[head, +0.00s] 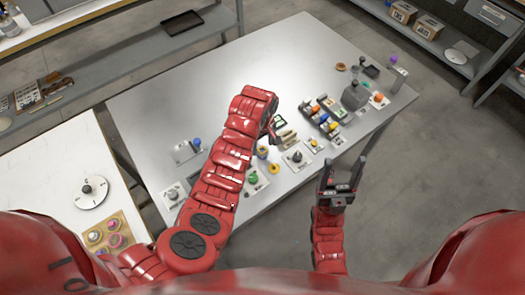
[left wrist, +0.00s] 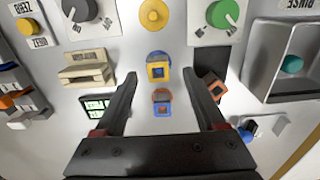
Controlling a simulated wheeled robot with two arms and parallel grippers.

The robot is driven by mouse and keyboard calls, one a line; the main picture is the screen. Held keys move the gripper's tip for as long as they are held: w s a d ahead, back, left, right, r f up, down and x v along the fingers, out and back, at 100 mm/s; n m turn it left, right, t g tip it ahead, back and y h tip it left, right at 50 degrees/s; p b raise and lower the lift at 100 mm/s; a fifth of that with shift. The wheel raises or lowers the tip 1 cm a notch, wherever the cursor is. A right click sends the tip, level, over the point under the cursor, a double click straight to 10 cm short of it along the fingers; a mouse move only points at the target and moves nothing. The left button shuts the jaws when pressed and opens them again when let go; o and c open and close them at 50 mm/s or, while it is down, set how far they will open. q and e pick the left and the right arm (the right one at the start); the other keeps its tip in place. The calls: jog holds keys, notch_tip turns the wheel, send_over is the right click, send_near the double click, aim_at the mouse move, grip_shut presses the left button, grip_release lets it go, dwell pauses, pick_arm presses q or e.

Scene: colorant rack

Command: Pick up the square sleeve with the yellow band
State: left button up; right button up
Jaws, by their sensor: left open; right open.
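The square sleeve with the yellow band (left wrist: 157,69) stands on the grey table, blue around its opening. In the left wrist view it is just beyond and between my left gripper's fingertips (left wrist: 160,78), not touching them. In the head view it shows small (head: 262,153) beside my left forearm. A similar square sleeve with an orange band (left wrist: 162,103) is nearer, between the open fingers. My left gripper (head: 271,127) is open and empty, partly hidden by its arm in the head view. My right gripper (head: 345,166) is open and empty off the table's front edge.
A yellow round piece (left wrist: 153,14), a green knob (left wrist: 223,14) and a black knob (left wrist: 79,9) lie past the sleeve. A beige slotted block (left wrist: 88,68) is left of the left finger. An orange-and-dark piece (left wrist: 211,86) is close by the right finger.

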aim_at(263, 151)
pick_arm(q)
jog(key=shift+w+f+p, duration=0.15)
jog(key=shift+f+p, duration=0.35)
jog(key=shift+f, duration=1.5)
grip_shut()
